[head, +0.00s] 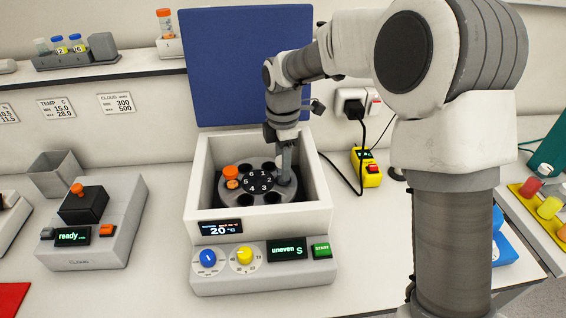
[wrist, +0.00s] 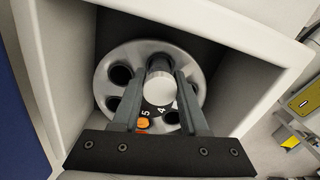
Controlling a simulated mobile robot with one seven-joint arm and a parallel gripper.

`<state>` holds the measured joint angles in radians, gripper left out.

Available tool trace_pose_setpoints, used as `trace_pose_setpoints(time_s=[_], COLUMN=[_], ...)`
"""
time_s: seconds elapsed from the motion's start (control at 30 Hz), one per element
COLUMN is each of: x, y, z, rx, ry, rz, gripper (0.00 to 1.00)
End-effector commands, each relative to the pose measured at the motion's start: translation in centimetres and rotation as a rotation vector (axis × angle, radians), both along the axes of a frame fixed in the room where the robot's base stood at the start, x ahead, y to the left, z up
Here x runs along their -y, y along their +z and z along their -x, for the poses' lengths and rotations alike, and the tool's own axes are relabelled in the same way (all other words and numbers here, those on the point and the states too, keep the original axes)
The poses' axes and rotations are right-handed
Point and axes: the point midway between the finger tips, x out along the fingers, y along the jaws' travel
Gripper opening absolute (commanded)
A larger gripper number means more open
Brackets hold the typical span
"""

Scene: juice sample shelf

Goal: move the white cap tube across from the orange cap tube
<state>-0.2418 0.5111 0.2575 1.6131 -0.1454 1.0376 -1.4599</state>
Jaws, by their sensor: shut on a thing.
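The centrifuge's round rotor (head: 256,199) has numbered places and a dark hub. The orange cap tube (head: 230,173) stands upright in the rotor beside number 5; part of its cap shows in the wrist view (wrist: 143,123). My gripper (head: 285,179) reaches down into the centrifuge at the rotor's right side, by number 2, opposite the orange cap. In the wrist view its fingers (wrist: 162,82) are shut on the white cap tube (wrist: 160,92), seen from above as a white disc. The fingers hide it in the head view, so I cannot tell how deep it sits.
The centrifuge (head: 207,215) has its blue lid (head: 240,60) raised; its display (head: 287,249) reads "uneven". Its walls closely surround my gripper. A cloud meter (head: 95,240) stands left, a yellow device (head: 366,166) right. A rack of tubes (head: 75,58) is on the shelf.

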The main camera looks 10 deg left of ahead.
Motion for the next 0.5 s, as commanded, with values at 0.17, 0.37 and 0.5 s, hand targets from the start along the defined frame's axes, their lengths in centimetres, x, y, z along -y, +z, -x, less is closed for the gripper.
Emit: trace_pose_setpoints(time_s=[0.17, 0.37, 0.5], x=[0.0, 0.0, 0.0], y=[-0.5, -0.9, -1.2], z=[0.0, 0.0, 0.0], rx=[0.000, 0.000, -0.001], ry=[0.000, 0.000, 0.000], rz=[0.000, 0.000, 0.000], gripper=[0.00, 0.00, 0.00])
